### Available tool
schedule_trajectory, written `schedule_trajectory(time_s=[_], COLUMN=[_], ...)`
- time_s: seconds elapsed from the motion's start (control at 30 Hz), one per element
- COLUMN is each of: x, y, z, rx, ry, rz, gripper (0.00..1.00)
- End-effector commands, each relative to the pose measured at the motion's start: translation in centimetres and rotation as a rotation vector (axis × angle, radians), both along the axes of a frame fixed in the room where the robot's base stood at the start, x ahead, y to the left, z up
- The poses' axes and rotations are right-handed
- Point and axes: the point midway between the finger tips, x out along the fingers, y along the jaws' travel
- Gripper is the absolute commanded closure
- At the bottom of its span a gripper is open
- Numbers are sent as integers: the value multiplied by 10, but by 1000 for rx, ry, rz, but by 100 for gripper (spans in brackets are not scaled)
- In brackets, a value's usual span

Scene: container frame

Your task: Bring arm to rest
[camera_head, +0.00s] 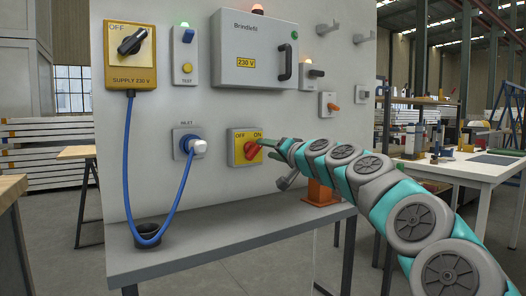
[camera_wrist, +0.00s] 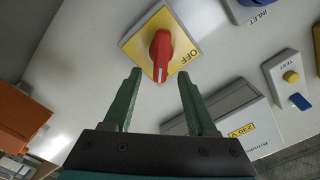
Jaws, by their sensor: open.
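My gripper (camera_head: 265,143) is at the right of the red rotary switch (camera_head: 247,150) on its yellow plate, low on the grey panel (camera_head: 225,110). In the wrist view my gripper (camera_wrist: 159,75) is open, its two green fingers apart with nothing between them. The red knob (camera_wrist: 160,52) lies just beyond the fingertips, and they look clear of it. Its white-marked end points away from the OFF label, and in the head view the knob slants toward ON. My arm reaches in from the lower right.
A blue cable runs from the supply switch box (camera_head: 130,55) to the inlet plug (camera_head: 197,147), hanging into a dark cup (camera_head: 149,236) on the grey shelf (camera_head: 240,240). An orange block (camera_head: 320,193) stands near my arm. A white workbench (camera_head: 460,172) is at right.

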Motion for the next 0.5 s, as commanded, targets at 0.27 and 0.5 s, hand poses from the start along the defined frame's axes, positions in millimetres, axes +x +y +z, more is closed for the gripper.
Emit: schedule_trajectory(time_s=[0.27,0.5], x=[-13,-13], y=[-8,-8], z=[0,-1], rx=[0,-2], ry=[1,1], rz=[2,4], gripper=[43,43])
